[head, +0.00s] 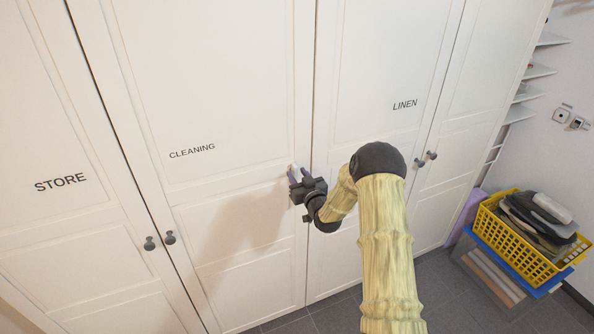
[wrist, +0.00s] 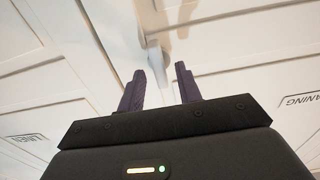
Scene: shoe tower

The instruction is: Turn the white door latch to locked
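The white door latch (head: 295,168) sits on the edge of the white CLEANING door, next to the seam with the LINEN door. In the wrist view the latch (wrist: 155,50) shows as a small white knob with a slim lever pointing toward my gripper. My gripper (head: 297,175) is at the latch in the head view and partly covers it. In the wrist view my gripper (wrist: 160,72) has its two purple fingers apart, with the lever's end around the gap between their tips. I cannot tell whether either finger touches it.
The white cupboard doors (head: 230,95) fill most of the view. Grey knobs (head: 160,240) stick out at lower left, and more knobs (head: 425,159) on the right. A yellow basket (head: 515,240) of folded things stands at the right. Grey floor is clear in front.

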